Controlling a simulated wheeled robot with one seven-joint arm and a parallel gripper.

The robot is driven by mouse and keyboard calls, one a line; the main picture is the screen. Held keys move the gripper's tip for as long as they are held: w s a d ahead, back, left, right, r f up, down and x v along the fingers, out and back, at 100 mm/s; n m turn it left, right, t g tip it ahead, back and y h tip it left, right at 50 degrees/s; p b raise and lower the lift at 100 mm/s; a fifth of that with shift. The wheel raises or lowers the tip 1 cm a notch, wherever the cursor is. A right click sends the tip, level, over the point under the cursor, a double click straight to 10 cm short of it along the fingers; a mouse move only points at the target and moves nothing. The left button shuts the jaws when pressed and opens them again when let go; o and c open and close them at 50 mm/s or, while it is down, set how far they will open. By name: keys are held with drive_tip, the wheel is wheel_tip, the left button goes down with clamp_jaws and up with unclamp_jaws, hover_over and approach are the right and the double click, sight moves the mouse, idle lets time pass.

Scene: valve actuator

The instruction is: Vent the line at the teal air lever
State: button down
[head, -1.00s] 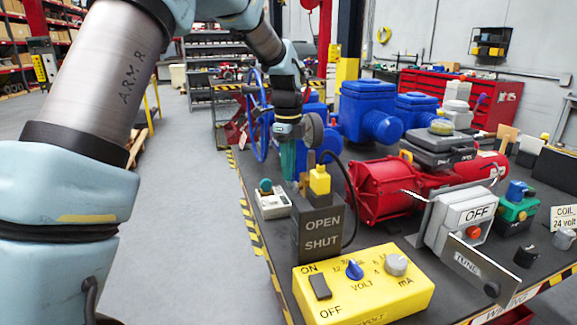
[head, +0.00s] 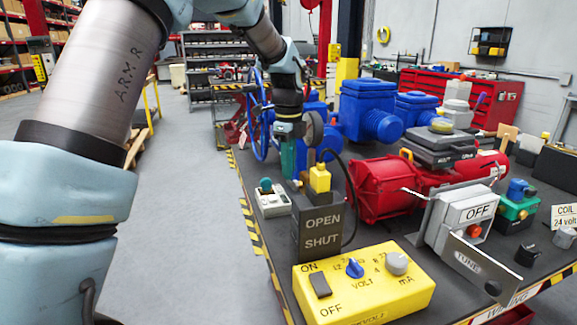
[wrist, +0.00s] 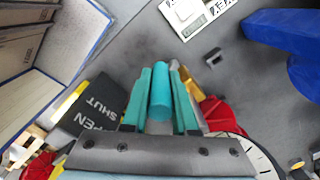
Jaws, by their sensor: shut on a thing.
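The teal air lever (wrist: 160,92) shows in the wrist view as a rounded teal bar between the two teal fingers of my gripper (wrist: 161,68). My gripper is shut on it, one finger on each side. In the head view my gripper (head: 289,172) points down behind the black OPEN/SHUT box (head: 319,228) and hides the lever's detail. The OPEN/SHUT box also shows at the left in the wrist view (wrist: 88,104). The lever's base and its exact angle are hidden.
A white box with a teal knob (head: 272,203) stands left of the OPEN/SHUT box. A yellow block (head: 320,178) rises above that box, with a black cable beside it. A red actuator (head: 385,187) and blue valves (head: 367,105) crowd the right. The floor left of the bench is clear.

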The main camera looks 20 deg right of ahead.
drive_tip(key=s+t+b, duration=0.1)
drive_tip(key=t+b, duration=0.1)
drive_tip(key=b, duration=0.3)
drive_tip(key=s+f+t+b, duration=0.1)
drive_tip(key=t+b, duration=0.1)
drive_tip(key=b, duration=0.3)
drive_tip(key=s+t+h+b, duration=0.1)
drive_tip(key=s+t+b, duration=0.1)
drive_tip(key=b, duration=0.3)
drive_tip(key=shift+a+f+t, duration=0.2)
drive_tip(key=shift+f+t, duration=0.2)
drive_tip(key=shift+b, duration=0.45)
drive_tip(key=shift+r, duration=0.1)
drive_tip(key=c, duration=0.7)
unclamp_jaws()
drive_tip(key=v, duration=1)
drive_tip(key=shift+s+r, duration=0.3)
drive_tip(key=shift+c, duration=0.3)
